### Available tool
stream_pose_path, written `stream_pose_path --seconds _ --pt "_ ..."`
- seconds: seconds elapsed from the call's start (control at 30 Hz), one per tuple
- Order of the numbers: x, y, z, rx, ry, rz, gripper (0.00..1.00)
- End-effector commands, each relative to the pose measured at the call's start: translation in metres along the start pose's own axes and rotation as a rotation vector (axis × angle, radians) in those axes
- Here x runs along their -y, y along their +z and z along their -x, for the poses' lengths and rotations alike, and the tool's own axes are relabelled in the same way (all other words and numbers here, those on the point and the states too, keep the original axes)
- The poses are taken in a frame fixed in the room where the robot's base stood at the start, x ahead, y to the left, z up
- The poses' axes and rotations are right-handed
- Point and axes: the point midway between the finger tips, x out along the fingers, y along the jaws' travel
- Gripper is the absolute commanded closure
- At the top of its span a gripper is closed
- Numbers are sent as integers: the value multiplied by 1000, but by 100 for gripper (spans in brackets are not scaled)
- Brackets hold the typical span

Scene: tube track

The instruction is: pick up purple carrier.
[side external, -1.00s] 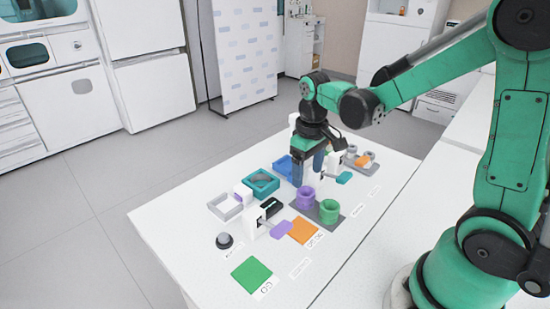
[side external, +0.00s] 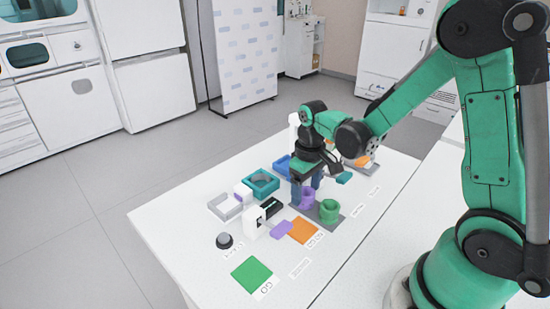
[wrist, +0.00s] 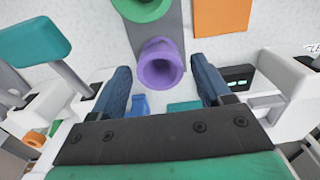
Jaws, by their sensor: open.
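The purple carrier (side external: 307,198) is a round cup-like ring standing on a grey plate (side external: 330,219), beside a green carrier (side external: 329,211). My gripper (side external: 306,190) is low over the plate at the purple carrier, with its blue fingers spread. In the wrist view the purple carrier (wrist: 161,64) lies just ahead of the gap between the two open fingers (wrist: 162,88), with its hollow opening visible. The green carrier (wrist: 142,6) is cut off at the top edge. The side view does not show clearly whether a finger touches the purple carrier.
A white post (side external: 254,222), teal tray (side external: 262,184), grey tray (side external: 225,207), dark knob (side external: 224,241) and green GO pad (side external: 253,274) are further left. The near table edge strip is clear.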

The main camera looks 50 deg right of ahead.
Motion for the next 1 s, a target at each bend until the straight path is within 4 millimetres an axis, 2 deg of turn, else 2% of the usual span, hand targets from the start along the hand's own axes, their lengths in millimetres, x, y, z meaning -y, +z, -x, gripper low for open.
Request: stream_pose_path --seconds 0.03,0.2,0.37,1.0 --pt "0 0 0 0 0 0 37" --pt "0 0 0 0 0 0 82" --pt "0 0 4 0 0 0 83" --pt "0 0 54 0 0 0 83"
